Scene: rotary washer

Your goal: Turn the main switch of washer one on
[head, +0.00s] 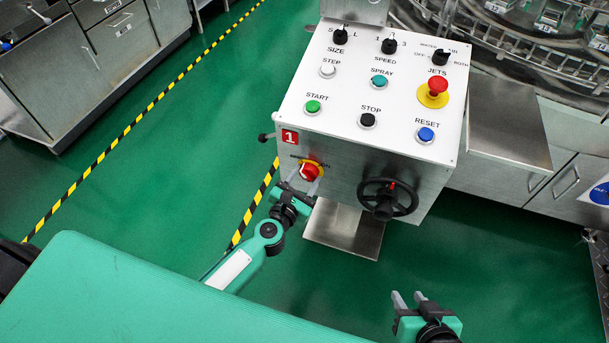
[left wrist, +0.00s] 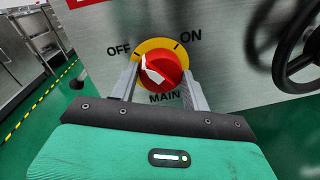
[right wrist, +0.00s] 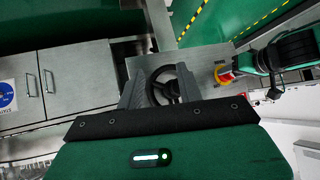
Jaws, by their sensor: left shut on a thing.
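The main switch of washer one is a red knob (head: 310,172) on a yellow disc, on the front of the control box (head: 283,165) marked with a red 1. In the left wrist view the red knob (left wrist: 170,66) sits between OFF and ON labels, with MAIN below. Its white pointer (left wrist: 152,70) points up and left, toward the OFF side. My left gripper (head: 299,186) is at the switch, its fingers (left wrist: 160,92) on either side of the knob and shut on it. My right gripper (head: 410,299) is open and empty, low and right of the box.
A black handwheel (head: 388,198) is right of the switch on the same face. The sloped white panel (head: 370,90) above carries selector knobs, push buttons and a red emergency stop (head: 437,88). A small black-knobbed lever (head: 264,137) sticks out at the box's left. Green floor is clear to the left.

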